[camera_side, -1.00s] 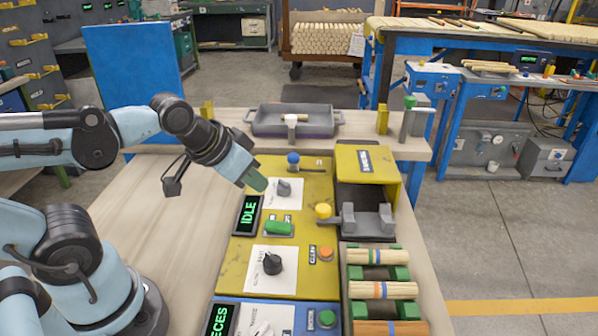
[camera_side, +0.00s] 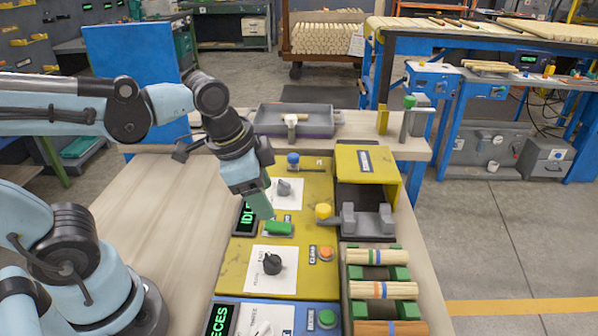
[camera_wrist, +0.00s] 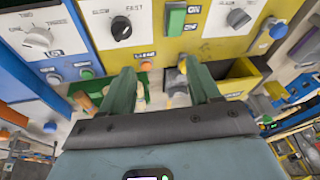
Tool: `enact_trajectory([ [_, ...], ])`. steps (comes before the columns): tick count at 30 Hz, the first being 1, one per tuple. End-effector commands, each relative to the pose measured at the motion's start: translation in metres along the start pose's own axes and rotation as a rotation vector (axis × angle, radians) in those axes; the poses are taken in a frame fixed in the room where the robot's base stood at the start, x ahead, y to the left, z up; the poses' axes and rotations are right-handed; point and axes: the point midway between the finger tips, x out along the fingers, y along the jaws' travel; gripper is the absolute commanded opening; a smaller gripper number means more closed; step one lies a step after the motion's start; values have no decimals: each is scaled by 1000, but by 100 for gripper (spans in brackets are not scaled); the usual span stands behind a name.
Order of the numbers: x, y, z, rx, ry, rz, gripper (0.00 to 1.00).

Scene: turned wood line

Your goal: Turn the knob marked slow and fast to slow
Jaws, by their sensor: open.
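The slow-fast knob (camera_side: 272,263) is black and stands on a white plate on the yellow panel (camera_side: 235,280). In the wrist view the same knob (camera_wrist: 120,28) is at the top left, with FAST readable beside it.
A green rocker (camera_side: 279,228) and a grey knob (camera_side: 283,187) are behind the black knob. An orange button (camera_side: 326,253) is to its right. A display (camera_side: 245,214) is partly hidden by my gripper. Dowel bundles (camera_side: 382,290) lie in green holders at right. The wooden bench is clear at left.

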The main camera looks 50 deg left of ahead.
Motion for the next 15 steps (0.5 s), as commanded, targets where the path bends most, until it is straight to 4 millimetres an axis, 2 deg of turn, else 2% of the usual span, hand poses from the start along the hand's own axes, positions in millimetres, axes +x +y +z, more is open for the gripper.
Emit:
enact_trajectory([
  [3,-1,16,-7,302,-105,95,63],
  [6,-3,27,-9,504,-167,169,63],
  [10,-4,35,-10,667,-210,236,63],
  [15,-2,39,-9,730,-225,264,63],
])
